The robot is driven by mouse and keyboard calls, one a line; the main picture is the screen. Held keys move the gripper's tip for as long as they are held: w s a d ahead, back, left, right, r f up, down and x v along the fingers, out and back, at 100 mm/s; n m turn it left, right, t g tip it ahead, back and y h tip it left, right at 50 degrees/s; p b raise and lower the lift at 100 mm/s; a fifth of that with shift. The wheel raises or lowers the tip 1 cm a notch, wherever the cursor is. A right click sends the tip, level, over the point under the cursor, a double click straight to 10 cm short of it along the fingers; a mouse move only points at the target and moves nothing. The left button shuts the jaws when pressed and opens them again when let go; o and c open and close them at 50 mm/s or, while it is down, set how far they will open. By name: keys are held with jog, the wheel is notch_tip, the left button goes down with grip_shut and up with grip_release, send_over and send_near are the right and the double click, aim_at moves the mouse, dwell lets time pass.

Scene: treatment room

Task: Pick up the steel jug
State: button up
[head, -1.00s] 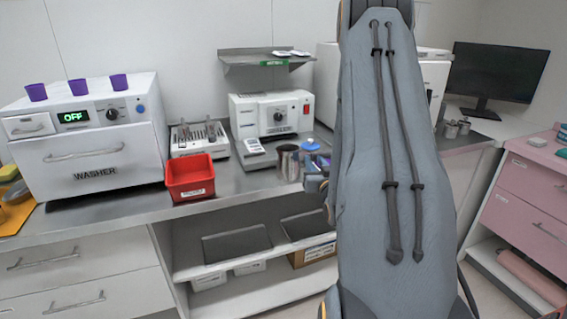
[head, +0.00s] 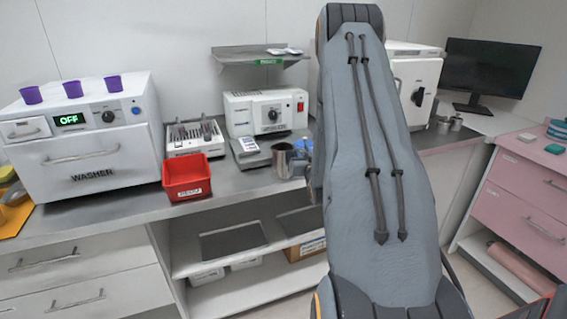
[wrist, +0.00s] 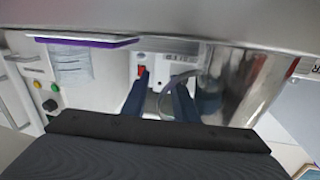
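The steel jug (head: 281,161) stands upright on the steel counter, just left of my arm in the head view. In the wrist view the jug (wrist: 243,85) is large and close at the right, with its curved handle pointing left. My gripper (wrist: 161,78) is open there. Its two dark blue fingers are apart, and the handle loop shows in the gap between them and partly behind the right finger. I cannot tell whether a finger touches it. In the head view my arm hides most of the gripper.
A white sealing machine (head: 265,112) stands behind, under a wall shelf (head: 262,58). The washer (head: 85,140) is at the left.

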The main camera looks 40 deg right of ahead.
grip_shut()
dwell(1.3)
